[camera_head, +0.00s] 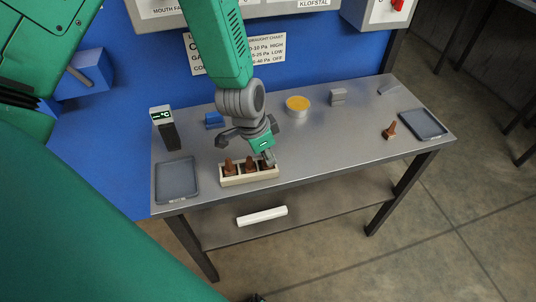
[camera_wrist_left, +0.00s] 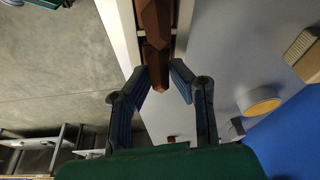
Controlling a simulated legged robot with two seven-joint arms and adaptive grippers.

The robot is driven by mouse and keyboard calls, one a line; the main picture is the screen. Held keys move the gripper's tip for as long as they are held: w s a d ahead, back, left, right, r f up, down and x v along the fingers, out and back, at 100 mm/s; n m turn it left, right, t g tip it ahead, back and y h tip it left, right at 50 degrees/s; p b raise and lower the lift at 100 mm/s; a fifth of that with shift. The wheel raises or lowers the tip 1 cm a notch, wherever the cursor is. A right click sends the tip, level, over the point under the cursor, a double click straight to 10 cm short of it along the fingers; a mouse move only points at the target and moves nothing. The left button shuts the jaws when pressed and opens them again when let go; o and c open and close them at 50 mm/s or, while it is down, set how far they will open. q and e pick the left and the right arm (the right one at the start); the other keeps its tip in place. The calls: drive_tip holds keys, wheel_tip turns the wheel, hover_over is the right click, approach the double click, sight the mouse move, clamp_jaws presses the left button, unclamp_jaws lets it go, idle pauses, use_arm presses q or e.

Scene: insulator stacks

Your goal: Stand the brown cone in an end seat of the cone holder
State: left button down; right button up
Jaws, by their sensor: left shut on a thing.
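The cone holder (camera_head: 250,181) is a pale rectangular block near the front left of the grey table. Brown cones stand in its left seat (camera_head: 228,167) and middle seat (camera_head: 248,164). My left gripper (camera_head: 268,158) points down over the right end seat, shut on a brown cone. In the left wrist view, that brown cone (camera_wrist_left: 165,98) shows between the fingertips (camera_wrist_left: 160,72), with more brown cone behind it in line. The fingers partly hide the end seat, so I cannot tell if the held cone's base rests fully in it. Another brown cone (camera_head: 390,131) stands apart at the table's right.
A grey tray (camera_head: 177,196) lies left of the holder, another (camera_head: 423,137) at the right end. A yellow-topped round tin (camera_head: 297,105), a grey block (camera_head: 338,96), a blue block (camera_head: 214,119) and a dark meter (camera_head: 168,135) stand towards the back. The middle right is clear.

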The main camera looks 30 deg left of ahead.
use_arm(q)
drive_tip(key=shift+a+f, duration=0.1)
drive_tip(key=shift+f, duration=0.05)
drive_tip(key=c, duration=1.4)
unclamp_jaws()
drive_tip(key=shift+c, duration=0.2)
drive_tip(key=shift+r, duration=0.5)
drive_tip(key=p+v, duration=0.1)
drive_tip(key=v, duration=1)
drive_tip(key=shift+s, duration=0.15)
